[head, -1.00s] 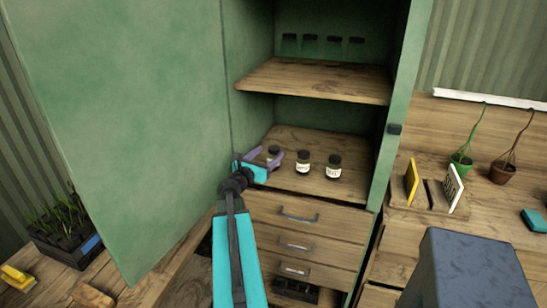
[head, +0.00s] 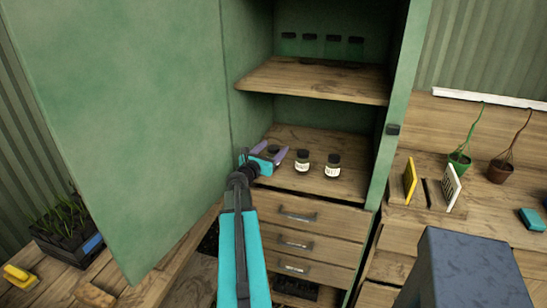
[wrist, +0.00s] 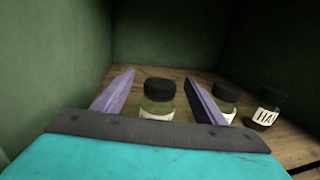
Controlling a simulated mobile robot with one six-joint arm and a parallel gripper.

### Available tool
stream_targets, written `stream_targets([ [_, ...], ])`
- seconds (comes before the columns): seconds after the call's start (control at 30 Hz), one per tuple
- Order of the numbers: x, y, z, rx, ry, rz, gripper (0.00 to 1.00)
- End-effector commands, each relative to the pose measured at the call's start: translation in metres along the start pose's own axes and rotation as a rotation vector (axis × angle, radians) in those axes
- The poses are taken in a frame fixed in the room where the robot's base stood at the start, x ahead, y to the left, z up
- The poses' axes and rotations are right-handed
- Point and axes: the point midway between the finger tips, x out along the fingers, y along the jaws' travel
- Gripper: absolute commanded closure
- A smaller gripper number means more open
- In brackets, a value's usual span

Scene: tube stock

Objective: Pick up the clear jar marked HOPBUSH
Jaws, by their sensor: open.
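Three clear jars with black lids and pale labels stand upright in a row on the cabinet's lower shelf. The left jar (wrist: 157,106) stands between the two purple fingers of my gripper (wrist: 159,77), with visible gaps on both sides in the wrist view. Its label is mostly hidden by my gripper. The middle jar (head: 302,161) stands just right of the right finger, which partly covers it in the wrist view. The right jar (head: 333,166) has a label beginning "HA" in the wrist view (wrist: 266,108). I cannot read HOPBUSH on any jar. My gripper (head: 274,150) is open and empty.
The lower shelf (head: 345,188) has free room behind and right of the jars. An upper shelf (head: 310,82) hangs above it. The open green door (head: 130,120) stands close left of my arm. Drawers (head: 298,216) lie below.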

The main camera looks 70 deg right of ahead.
Motion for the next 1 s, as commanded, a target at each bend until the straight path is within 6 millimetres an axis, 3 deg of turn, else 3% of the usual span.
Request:
stream_targets([
  [0.43,0.04,0.0,0.002,0.0,0.0,0.001,0.35],
  [1.0,0.044,0.0,0.001,0.0,0.0,0.002,0.35],
])
